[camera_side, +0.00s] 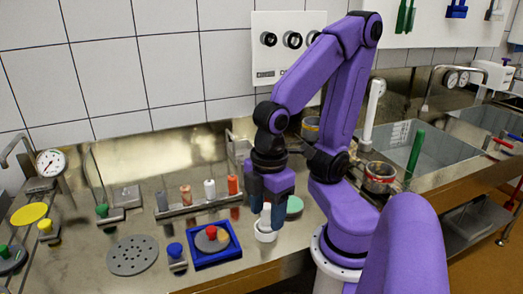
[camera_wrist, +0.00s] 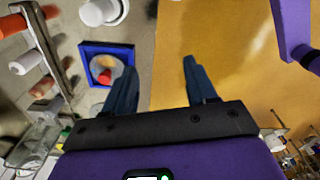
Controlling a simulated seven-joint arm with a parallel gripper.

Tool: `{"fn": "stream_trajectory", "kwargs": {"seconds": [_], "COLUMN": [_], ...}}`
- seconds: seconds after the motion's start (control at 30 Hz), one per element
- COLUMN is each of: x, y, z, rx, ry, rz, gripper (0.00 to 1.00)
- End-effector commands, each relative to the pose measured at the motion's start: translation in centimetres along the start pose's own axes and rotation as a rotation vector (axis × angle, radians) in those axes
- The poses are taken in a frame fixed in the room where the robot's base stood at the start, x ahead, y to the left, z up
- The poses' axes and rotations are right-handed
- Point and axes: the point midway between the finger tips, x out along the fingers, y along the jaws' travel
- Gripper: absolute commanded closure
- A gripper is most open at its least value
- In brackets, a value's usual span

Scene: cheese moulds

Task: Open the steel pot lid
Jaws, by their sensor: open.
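My gripper (camera_side: 269,208) points down over the front part of the steel bench, its two dark blue fingers apart with nothing between them. In the wrist view the open fingers (camera_wrist: 160,72) stand over the bench edge, with tan floor beyond. A small steel pot (camera_side: 380,185) with a reddish band stands at the right of my arm, apart from the gripper. A second round vessel (camera_side: 310,130) stands behind my arm, partly hidden. I cannot make out a separate lid on either one. Neither shows clearly in the wrist view.
A white cup (camera_side: 265,236) stands close by the fingers. A perforated disc (camera_side: 132,256) lies left. A sink basin (camera_side: 425,150) is at the right.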

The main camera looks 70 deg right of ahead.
Motion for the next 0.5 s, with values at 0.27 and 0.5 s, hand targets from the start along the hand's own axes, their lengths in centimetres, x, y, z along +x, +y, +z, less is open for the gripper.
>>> {"fn": "stream_trajectory", "kwargs": {"seconds": [0.27, 0.5], "x": [-2.3, -4.8], "y": [6.2, 12.8], "z": [-1.5, -0.7], "rx": [0.127, 0.241], "ry": [-0.004, -0.010], "rz": [0.008, 0.014], "gripper": [0.43, 0.43]}}
